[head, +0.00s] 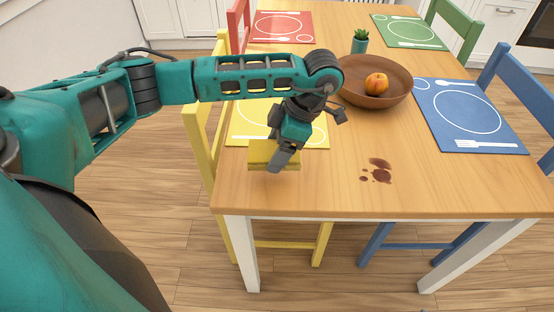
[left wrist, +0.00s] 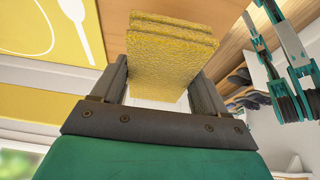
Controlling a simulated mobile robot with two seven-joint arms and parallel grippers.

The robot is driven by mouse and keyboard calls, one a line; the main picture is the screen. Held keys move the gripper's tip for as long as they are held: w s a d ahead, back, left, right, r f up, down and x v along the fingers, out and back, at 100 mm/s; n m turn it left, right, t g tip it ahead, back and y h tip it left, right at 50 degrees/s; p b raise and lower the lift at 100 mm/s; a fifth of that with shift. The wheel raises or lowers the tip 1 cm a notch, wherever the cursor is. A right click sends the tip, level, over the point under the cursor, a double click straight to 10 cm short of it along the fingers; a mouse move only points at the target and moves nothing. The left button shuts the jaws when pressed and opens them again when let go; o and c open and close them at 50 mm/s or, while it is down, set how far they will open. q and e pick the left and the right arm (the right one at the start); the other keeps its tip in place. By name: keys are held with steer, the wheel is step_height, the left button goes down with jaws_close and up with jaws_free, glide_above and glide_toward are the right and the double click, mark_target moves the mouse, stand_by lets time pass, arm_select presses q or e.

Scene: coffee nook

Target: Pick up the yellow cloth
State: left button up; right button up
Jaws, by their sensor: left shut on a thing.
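The yellow cloth (head: 262,152) is a folded, thick pad at the near left part of the table, in front of the yellow placemat. My left gripper (head: 281,158) is shut on it from above. In the left wrist view the cloth (left wrist: 170,50) sits between the two fingers of my left gripper (left wrist: 160,85), its layered edge facing up in the picture. Whether the cloth touches the tabletop is hard to tell. My right gripper is not seen in the head view.
The wooden table (head: 330,195) has a brown spill (head: 379,172) right of the cloth. A brown bowl (head: 350,92) with an apple (head: 376,83) stands behind. Chairs flank the table.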

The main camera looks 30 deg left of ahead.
arm_select(q)
step_height(320, 180, up, 14)
steer(key=p, duration=0.3)
steer(key=shift+r, duration=0.25)
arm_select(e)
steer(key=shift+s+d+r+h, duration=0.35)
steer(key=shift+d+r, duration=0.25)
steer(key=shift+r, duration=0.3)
arm_select(q)
steer(key=o, duration=0.6)
steer(key=shift+c, duration=0.2)
steer(key=c, duration=0.4)
steer(key=shift+f, duration=0.1)
steer(key=shift+c, duration=0.3)
